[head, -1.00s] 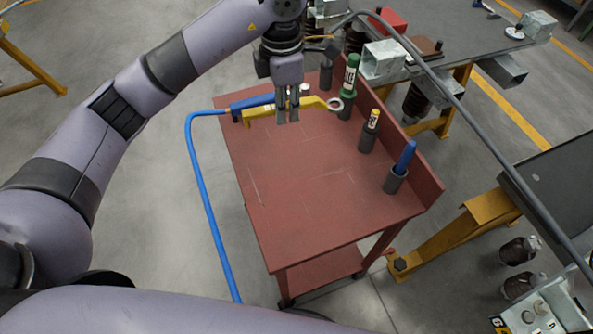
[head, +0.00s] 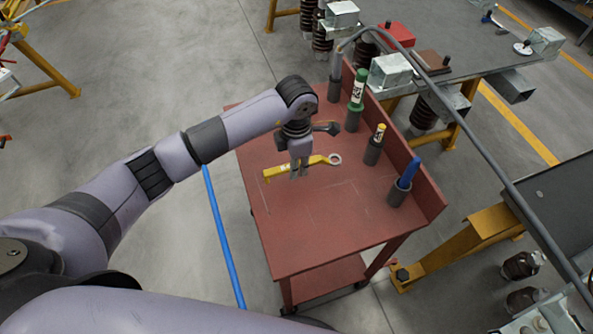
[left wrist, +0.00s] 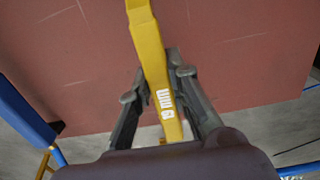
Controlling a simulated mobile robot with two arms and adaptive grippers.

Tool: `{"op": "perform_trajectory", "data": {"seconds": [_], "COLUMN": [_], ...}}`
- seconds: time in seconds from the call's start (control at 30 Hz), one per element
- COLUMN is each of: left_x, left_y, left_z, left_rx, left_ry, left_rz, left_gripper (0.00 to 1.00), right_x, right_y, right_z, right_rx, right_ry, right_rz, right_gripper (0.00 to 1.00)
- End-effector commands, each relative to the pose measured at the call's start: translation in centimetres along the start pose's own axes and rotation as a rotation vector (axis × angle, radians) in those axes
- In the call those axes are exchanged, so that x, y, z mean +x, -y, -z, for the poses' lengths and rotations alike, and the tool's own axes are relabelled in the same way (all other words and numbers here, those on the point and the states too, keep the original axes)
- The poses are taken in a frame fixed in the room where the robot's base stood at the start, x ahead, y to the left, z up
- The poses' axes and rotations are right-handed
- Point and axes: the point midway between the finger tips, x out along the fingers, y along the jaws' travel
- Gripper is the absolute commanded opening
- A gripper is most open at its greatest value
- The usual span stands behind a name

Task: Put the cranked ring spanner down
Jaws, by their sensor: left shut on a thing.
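The yellow cranked ring spanner (head: 318,161) lies level across the far half of the red cart top (head: 290,225), low over it. I cannot tell whether it touches the surface. Its pale ring end (head: 335,159) points right, towards the holders. My left gripper (head: 299,174) is shut on its shank, pointing down from above. In the left wrist view the yellow shank (left wrist: 150,55), marked in mm, runs between the two fingers (left wrist: 155,105). The ring is out of that view. My right gripper does not show.
Along the cart's right edge stand a green tool (head: 357,90), a yellow-topped tool (head: 379,135) and a blue-handled tool (head: 408,172) in holders, before a raised red lip (head: 425,188). The near cart top is clear.

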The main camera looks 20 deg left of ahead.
Motion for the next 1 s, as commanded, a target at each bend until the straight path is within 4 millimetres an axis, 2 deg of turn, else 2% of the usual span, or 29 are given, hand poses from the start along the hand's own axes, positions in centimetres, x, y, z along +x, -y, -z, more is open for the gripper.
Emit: {"op": "perform_trajectory", "data": {"seconds": [0.23, 0.63, 0.67, 0.93, 1.0], "left_x": [3.4, 4.2, 4.1, 4.0, 4.0], "left_y": [0.1, 0.0, 0.1, 0.1, 0.1], "left_z": [0.0, 0.0, 0.0, 0.0, 0.0], "left_rx": [0.001, 0.002, 0.002, 0.001, 0.001], "left_ry": [-0.001, 0.0, 0.0, -0.001, -0.001], "left_rz": [0.003, 0.0, 0.001, 0.001, 0.001], "left_gripper": [0.0, 0.0, 0.19, 0.37, 0.37], "right_x": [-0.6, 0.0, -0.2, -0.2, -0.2], "right_y": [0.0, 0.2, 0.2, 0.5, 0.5], "right_z": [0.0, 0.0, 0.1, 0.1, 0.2], "right_rx": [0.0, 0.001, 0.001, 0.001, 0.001], "right_ry": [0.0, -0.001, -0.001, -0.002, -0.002], "right_rz": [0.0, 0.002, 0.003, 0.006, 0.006], "right_gripper": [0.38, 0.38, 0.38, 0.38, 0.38]}}
